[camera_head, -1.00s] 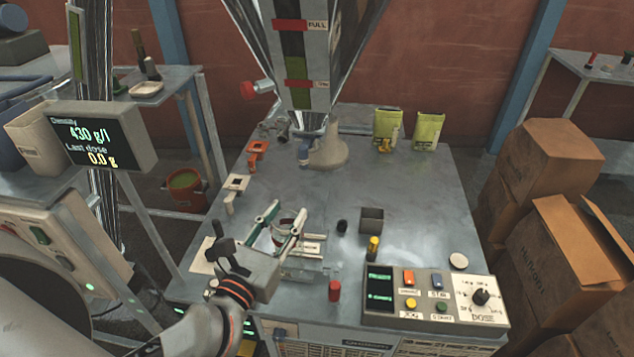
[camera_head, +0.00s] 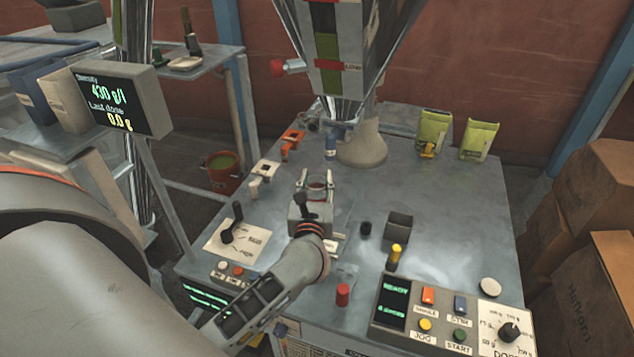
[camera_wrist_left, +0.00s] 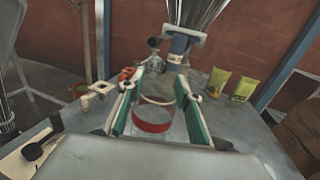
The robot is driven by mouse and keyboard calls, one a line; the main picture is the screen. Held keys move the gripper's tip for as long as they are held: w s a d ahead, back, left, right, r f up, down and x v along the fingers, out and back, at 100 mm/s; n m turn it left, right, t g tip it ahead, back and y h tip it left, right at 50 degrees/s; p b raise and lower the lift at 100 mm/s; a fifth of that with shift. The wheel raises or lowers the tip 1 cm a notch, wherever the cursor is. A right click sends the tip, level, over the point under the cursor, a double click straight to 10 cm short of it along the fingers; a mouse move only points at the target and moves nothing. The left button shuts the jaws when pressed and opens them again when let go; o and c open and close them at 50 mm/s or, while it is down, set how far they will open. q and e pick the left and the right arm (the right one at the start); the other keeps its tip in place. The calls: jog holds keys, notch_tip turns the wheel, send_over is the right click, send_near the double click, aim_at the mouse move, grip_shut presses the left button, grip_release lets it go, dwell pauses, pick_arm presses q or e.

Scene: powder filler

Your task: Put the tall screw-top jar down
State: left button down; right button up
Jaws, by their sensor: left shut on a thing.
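The tall screw-top jar (camera_wrist_left: 153,116) is a clear jar with a red band. It is between the two green-lined fingers of my left gripper (camera_wrist_left: 157,104) in the left wrist view. In the head view the jar (camera_head: 317,190) shows as a small reddish piece between the fingertips. My left gripper (camera_head: 318,186) is shut on it over the steel table, in front of the filler's nozzle. The gripper body hides the jar's lower part, so I cannot tell whether its base touches the table. My right gripper is not in view.
The filler spout (camera_head: 331,140) and its round column (camera_head: 362,148) stand behind the jar. A grey open box (camera_head: 398,227), a yellow-topped piece (camera_head: 395,257), a red cap (camera_head: 343,294) and the control panel (camera_head: 440,312) are to the right. Bare tabletop (camera_head: 450,200) lies right of centre.

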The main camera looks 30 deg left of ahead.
aim_at(317, 198)
pick_arm(q)
jog(key=shift+f+b, duration=0.5)
jog(key=shift+f, duration=0.15)
notch_tip(317, 198, down, 4)
jog(key=b, duration=0.3)
jog(key=shift+f+b, duration=0.15)
jog(key=shift+b, duration=0.15)
jog(key=shift+f, duration=0.3)
jog(key=shift+f+b, duration=0.15)
jog(key=shift+b, duration=0.25)
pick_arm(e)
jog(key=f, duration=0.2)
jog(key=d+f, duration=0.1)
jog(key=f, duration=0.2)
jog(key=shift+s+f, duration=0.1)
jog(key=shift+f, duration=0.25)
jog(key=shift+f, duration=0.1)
